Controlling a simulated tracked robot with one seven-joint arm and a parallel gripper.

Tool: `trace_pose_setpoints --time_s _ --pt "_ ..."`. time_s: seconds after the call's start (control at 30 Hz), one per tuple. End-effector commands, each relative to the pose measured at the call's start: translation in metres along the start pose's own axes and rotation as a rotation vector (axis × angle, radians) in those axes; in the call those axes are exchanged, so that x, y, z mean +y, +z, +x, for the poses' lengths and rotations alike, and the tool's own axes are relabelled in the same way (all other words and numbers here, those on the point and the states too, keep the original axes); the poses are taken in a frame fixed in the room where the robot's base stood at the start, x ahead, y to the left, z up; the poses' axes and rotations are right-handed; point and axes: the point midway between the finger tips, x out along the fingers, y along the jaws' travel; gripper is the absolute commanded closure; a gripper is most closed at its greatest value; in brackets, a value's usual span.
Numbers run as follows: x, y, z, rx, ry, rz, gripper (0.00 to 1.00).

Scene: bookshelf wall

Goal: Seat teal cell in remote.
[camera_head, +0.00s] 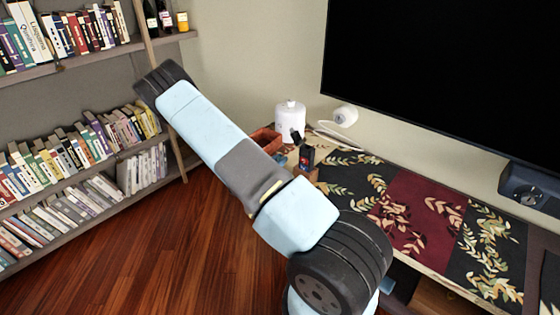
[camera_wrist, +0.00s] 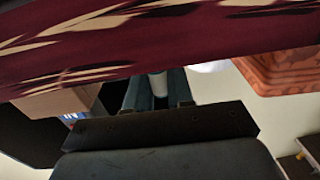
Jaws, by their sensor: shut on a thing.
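In the wrist view, my gripper (camera_wrist: 158,92) shows its two grey-teal fingers at the middle, close together. A small pale cylinder shows between them; the hold fits the teal cell, but its teal colour cannot be made out there. In the head view my arm hides most of the gripper, and no cell can be made out. A dark upright object (camera_head: 306,157) with a blue patch stands by a small light-brown box (camera_head: 313,174) on the desk. It may be the remote, but I cannot tell. No open battery slot is visible.
A patterned runner (camera_head: 405,213) covers the desk; its right part looks clear. A terracotta tray (camera_head: 267,137) and a white canister (camera_head: 289,121) stand at the back left. A large black screen (camera_head: 450,80) hangs above. Bookshelves (camera_head: 80,165) line the left.

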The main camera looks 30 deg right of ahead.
Motion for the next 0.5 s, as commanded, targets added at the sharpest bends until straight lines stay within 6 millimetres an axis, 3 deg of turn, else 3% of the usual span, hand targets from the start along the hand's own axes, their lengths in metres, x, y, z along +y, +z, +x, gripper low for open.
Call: trace_pose_setpoints --time_s 0.4,0.43,0.5 --pt "-0.0002 0.0042 -0.0002 0.000 0.000 0.001 1.00" --pt "-0.0002 0.0037 -0.0002 0.000 0.000 0.001 0.75" --pt "-0.0001 0.0036 -0.0002 0.000 0.000 0.001 0.68"
